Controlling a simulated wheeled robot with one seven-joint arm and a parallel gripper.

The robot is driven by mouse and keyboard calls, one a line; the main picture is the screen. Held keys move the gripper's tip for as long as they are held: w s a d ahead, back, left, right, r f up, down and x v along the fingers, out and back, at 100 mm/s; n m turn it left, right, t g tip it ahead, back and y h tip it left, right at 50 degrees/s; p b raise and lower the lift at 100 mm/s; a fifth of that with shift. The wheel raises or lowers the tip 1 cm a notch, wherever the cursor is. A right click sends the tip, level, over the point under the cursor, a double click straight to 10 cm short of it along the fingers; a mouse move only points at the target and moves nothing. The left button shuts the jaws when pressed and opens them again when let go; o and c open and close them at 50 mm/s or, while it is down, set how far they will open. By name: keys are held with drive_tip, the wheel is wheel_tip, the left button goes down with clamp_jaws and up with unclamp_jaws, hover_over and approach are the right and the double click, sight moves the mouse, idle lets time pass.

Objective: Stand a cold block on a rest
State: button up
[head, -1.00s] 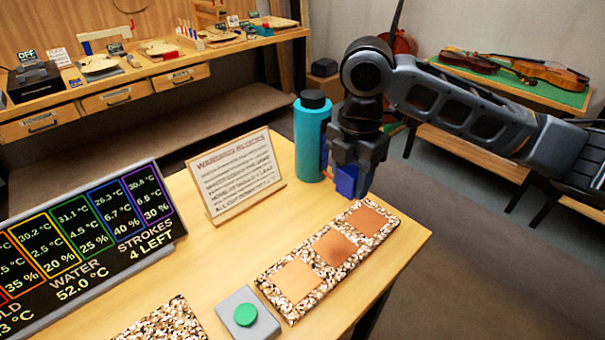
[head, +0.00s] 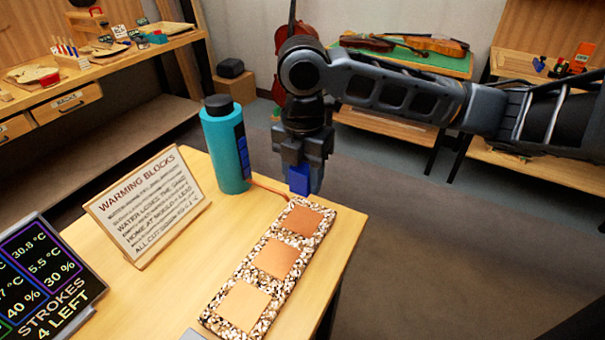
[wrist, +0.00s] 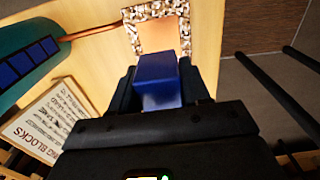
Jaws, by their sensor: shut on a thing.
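My gripper (head: 302,184) is shut on a blue block (head: 299,180) and holds it in the air just beyond the far end of the speckled rest (head: 266,255). The rest lies on the table and has three bare copper-coloured squares in a row. The wrist view shows the blue block (wrist: 157,80) between my fingers, with the far copper square (wrist: 158,34) beyond it. The block's lower end appears clear of the rest.
A teal bottle (head: 226,145) stands left of my gripper. A thin copper-coloured line runs from near it to the rest. A "Warming Blocks" sign (head: 148,205) and a dark readout board (head: 45,280) stand on the table's left. Open floor lies right of the table.

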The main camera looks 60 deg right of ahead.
sight(303, 220)
drive_tip(key=shift+f+b, duration=3.2)
drive_tip(key=shift+f, duration=1)
drive_tip(key=shift+f+b, duration=0.4)
drive_tip(key=shift+f, duration=0.1)
drive_tip(key=o, duration=1.1)
drive_tip(key=shift+r, duration=3.95)
